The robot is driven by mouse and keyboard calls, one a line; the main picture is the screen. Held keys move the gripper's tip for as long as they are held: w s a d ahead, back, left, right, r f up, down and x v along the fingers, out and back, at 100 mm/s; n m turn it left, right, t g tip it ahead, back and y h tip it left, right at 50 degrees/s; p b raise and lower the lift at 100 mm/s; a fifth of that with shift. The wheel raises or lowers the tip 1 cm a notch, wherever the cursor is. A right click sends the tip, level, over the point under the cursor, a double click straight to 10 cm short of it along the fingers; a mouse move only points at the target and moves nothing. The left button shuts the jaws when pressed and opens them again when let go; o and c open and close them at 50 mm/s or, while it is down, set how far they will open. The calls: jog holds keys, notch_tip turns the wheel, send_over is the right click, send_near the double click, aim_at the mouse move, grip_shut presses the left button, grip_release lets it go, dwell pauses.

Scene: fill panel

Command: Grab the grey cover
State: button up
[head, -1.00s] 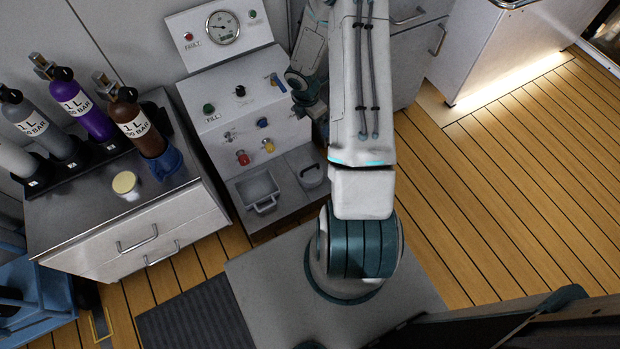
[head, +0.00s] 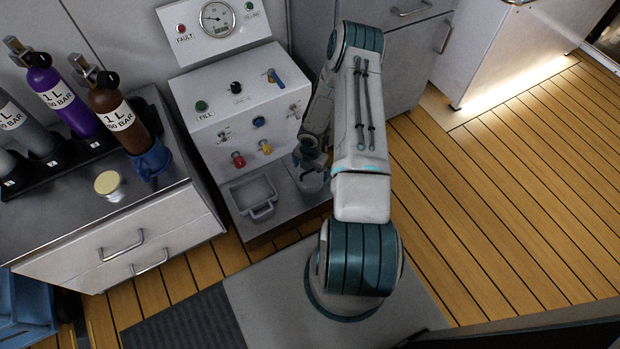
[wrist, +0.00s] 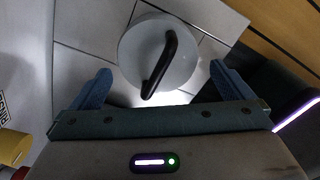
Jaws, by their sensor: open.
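The grey cover (wrist: 185,68) is a round, light grey lid with a black bar handle (wrist: 168,60) across it. In the wrist view it lies ahead of my gripper (wrist: 160,76), between the directions of the two blue fingers. The fingers are apart with nothing between them. In the head view my gripper (head: 312,153) is above the right side of the panel's lower shelf. The cover (head: 312,184) shows just below it there, partly hidden by the gripper and arm. I cannot tell the exact gap between fingers and handle.
The fill panel (head: 225,95) with knobs and a gauge stands behind. A square basin with a handle (head: 254,195) is left of the cover. A yellow knob (wrist: 14,147) is near my gripper's left side. Bottles and a jar (head: 108,184) stand on the left counter.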

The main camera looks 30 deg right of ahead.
aim_at(310, 176)
notch_tip(310, 176, down, 6)
jog(key=b, duration=0.2)
jog(key=shift+w+a+r+b, duration=0.1)
jog(key=shift+a+r+b, duration=0.1)
jog(key=shift+b, duration=0.2)
jog(key=shift+r, duration=0.1)
jog(key=c, duration=0.8)
